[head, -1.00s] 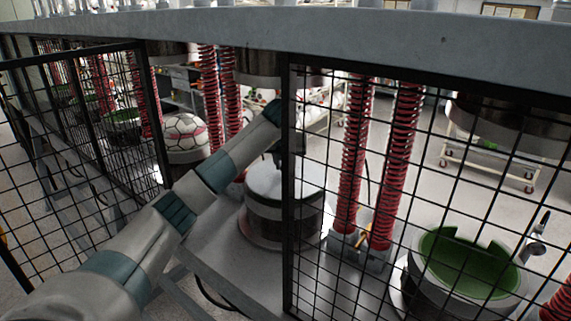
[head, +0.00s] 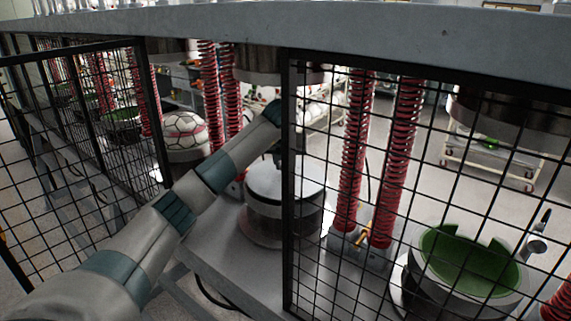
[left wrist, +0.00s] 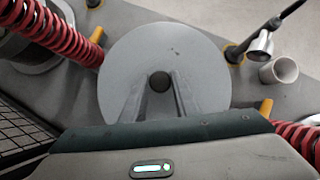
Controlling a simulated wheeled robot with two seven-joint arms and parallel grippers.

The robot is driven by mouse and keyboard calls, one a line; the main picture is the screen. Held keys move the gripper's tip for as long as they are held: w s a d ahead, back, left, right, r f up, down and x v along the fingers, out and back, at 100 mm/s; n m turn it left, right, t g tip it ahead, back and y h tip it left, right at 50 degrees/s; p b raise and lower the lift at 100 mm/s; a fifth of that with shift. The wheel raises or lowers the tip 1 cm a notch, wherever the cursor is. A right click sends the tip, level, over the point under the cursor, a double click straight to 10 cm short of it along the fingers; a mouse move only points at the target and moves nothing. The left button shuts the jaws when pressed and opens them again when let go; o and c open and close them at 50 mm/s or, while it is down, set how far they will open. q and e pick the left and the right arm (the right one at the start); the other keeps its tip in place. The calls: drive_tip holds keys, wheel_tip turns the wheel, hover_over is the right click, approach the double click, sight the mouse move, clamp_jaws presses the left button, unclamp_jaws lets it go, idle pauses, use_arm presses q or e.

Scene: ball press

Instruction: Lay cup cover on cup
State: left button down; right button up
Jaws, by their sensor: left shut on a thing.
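The cup cover is a round grey disc with a dark central knob; it shows in the left wrist view (left wrist: 190,60). My left gripper (left wrist: 160,84) is shut on the knob. In the head view my left arm reaches through the gap in the mesh fence, and the cover (head: 272,185) lies level over the top of the round metal cup (head: 270,215). Whether it rests fully on the rim cannot be told. The gripper's fingers are mostly hidden behind the arm and fence post in the head view. My right gripper is not in view.
Red spring columns (head: 352,150) stand beside the cup. A black mesh fence post (head: 288,200) is close to my arm. A cup with a green lining (head: 470,262) stands at right, and a ball (head: 185,130) sits at left. A press head (head: 258,66) hangs above.

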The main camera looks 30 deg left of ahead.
use_arm(q)
drive_tip(key=shift+f+b, duration=0.45)
drive_tip(key=shift+f, duration=0.1)
drive_tip(key=c, duration=1.3)
unclamp_jaws()
drive_tip(key=shift+f, duration=0.1)
drive_tip(key=shift+s+d+r+b, duration=0.15)
drive_tip(key=shift+s+r+b, duration=0.15)
drive_tip(key=shift+r+b, duration=0.15)
drive_tip(key=b+v, duration=0.2)
drive_tip(key=v, duration=0.3)
drive_tip(key=shift+r, duration=0.3)
drive_tip(key=shift+s+d+r, duration=0.15)
drive_tip(key=shift+s+r, duration=0.15)
drive_tip(key=shift+r, duration=0.15)
drive_tip(key=shift+f, duration=0.1)
